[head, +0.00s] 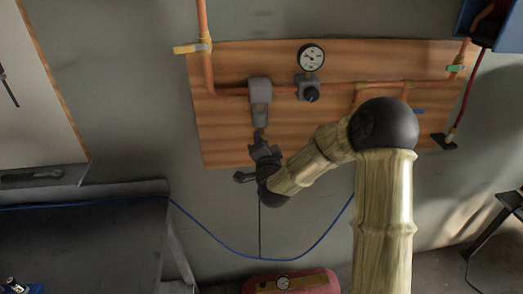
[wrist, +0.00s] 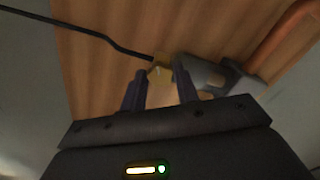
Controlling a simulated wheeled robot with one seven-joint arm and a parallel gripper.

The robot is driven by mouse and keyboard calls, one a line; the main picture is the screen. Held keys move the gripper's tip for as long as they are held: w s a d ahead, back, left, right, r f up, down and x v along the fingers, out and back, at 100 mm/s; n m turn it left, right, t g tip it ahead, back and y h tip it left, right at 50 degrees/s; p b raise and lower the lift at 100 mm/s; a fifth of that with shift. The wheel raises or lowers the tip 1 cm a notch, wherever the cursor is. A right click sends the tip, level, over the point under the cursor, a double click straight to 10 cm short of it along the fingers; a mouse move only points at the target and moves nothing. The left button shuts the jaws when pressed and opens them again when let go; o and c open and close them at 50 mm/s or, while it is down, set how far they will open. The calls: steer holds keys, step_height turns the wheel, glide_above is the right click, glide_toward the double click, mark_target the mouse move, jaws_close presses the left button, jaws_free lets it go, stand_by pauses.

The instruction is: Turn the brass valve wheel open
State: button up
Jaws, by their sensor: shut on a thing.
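The brass valve wheel (wrist: 160,74) shows in the wrist view as a small yellowish piece at the end of a grey unit (wrist: 205,72). My gripper (wrist: 160,82) has its two dark fingers on either side of it, shut on it. The fingers hide part of its outline, and how far it is turned cannot be told. In the head view my gripper (head: 260,138) is just below the grey unit (head: 260,92) hanging from the copper pipe. The brass wheel cannot be made out there.
A wooden board (head: 330,130) carries copper pipes, a round pressure gauge (head: 311,57) and a dark knob (head: 312,95). A black hose (wrist: 90,35) runs to the brass piece. A blue hose (head: 210,235) hangs below. A red tank (head: 300,281) stands underneath, a dark bench (head: 80,240) at left.

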steer(key=shift+s+f+n+b, duration=0.1)
steer(key=shift+f+n+b, duration=0.1)
steer(key=shift+n+b, duration=1.3)
steer(key=shift+f+n+b, duration=0.2)
steer(key=shift+n+b, duration=1.2)
steer(key=shift+n, duration=0.2)
steer(key=o, duration=0.7)
steer(key=shift+o, duration=1.3)
steer(key=shift+r, duration=0.2)
steer(key=shift+s, duration=0.1)
